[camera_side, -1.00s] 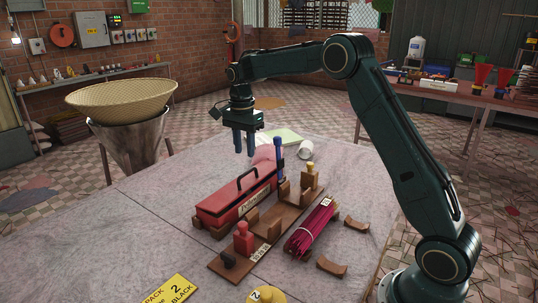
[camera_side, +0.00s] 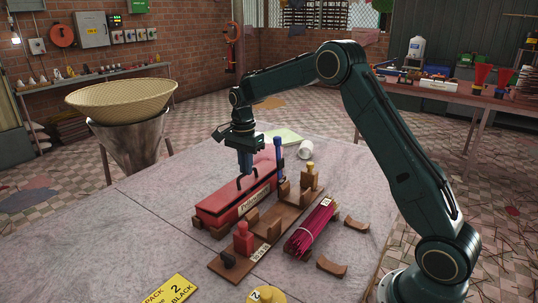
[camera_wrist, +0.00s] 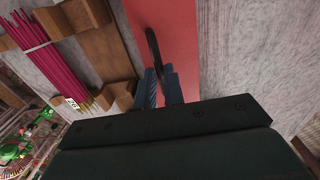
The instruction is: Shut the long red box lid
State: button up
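The long red box (camera_side: 222,210) lies on the table with a pale label on its near side. Its red lid (camera_side: 225,196) carries a black arched handle (camera_side: 255,174); the lid and handle also show in the wrist view (camera_wrist: 182,35) (camera_wrist: 152,45). A rounded red part stands up at the box's far end; I cannot tell how far the lid is open. My gripper (camera_side: 246,173) is down at the handle. In the wrist view its blue-grey fingers (camera_wrist: 160,88) sit close together with the handle between them, and look shut on it.
A brown wooden rack (camera_side: 268,232) with a red peg figure and a tall blue post stands close beside the box. A bundle of magenta sticks (camera_side: 311,228) lies right of it. A white cylinder (camera_side: 305,150) lies behind. The table left of the box is clear.

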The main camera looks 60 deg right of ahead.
aim_at(250, 183)
grip_shut()
jog(key=shift+s+f, duration=0.9)
jog(key=shift+s, duration=0.05)
jog(key=o, duration=0.6)
grip_release()
jog(key=shift+w+r, duration=0.1)
jog(key=shift+r, duration=0.05)
jog(key=shift+w+r, duration=0.1)
jog(key=shift+r, duration=0.65)
notch_tip(250, 183, up, 12)
